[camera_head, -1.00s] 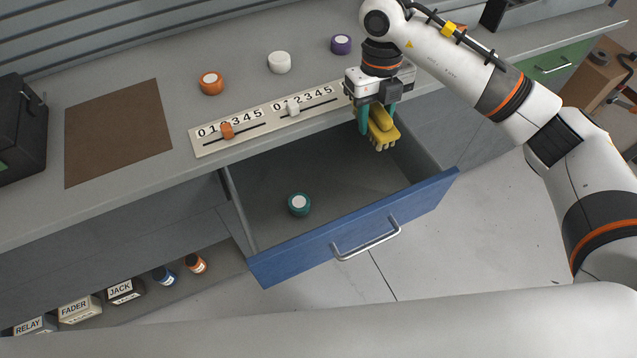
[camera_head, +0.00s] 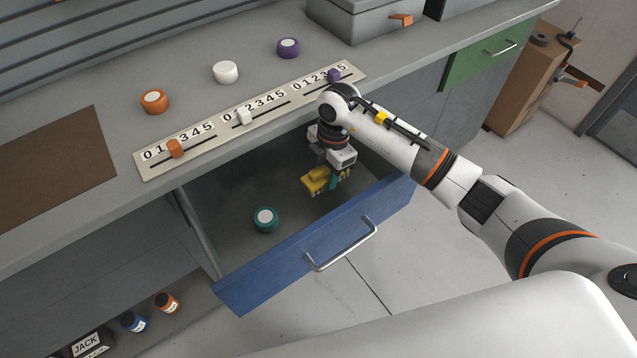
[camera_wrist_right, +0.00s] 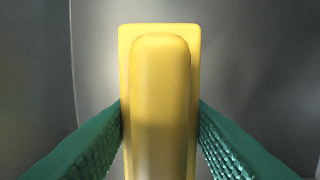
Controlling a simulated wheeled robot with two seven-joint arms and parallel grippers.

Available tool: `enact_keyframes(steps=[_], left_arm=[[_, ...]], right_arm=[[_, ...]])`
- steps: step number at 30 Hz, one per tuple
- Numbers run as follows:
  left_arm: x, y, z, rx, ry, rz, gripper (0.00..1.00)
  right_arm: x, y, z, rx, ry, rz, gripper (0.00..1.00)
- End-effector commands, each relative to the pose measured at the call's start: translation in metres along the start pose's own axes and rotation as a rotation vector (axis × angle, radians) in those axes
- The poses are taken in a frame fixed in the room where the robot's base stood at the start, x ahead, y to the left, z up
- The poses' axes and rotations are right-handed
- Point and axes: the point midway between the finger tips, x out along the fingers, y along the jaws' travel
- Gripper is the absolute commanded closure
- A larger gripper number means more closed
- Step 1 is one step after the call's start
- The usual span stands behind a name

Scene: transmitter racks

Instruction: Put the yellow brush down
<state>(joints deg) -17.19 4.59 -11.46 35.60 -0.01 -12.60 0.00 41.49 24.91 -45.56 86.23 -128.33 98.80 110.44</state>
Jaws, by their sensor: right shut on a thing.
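The yellow brush (camera_head: 315,181) is in my right gripper (camera_head: 334,180), over the right part of the open blue-fronted drawer (camera_head: 232,184). I cannot tell whether the brush touches the drawer floor. In the right wrist view the brush (camera_wrist_right: 160,90) lies lengthwise between the two green fingers (camera_wrist_right: 160,130), which press on its sides. The grey drawer surface shows around it. My left gripper is not in view.
A teal round knob-like piece (camera_head: 265,219) lies in the drawer, left of the brush. The counter above holds a slider panel (camera_head: 200,143) and orange (camera_head: 154,102), white (camera_head: 226,72) and purple (camera_head: 288,48) round pieces. The drawer handle (camera_head: 341,246) sticks out in front.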

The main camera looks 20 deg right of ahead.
Motion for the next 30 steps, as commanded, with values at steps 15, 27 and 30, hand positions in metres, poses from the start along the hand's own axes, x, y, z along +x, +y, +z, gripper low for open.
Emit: enact_keyframes(steps=[15, 27, 30], left_arm=[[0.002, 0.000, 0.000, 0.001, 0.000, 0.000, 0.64], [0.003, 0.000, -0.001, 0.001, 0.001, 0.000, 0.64], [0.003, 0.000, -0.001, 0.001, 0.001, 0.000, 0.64]], right_arm=[[0.044, 0.000, -0.005, -0.004, 0.000, -0.001, 0.82], [0.047, 0.000, -0.005, -0.003, 0.000, -0.001, 0.39], [0.047, 0.000, -0.005, -0.003, 0.000, -0.001, 0.39]])
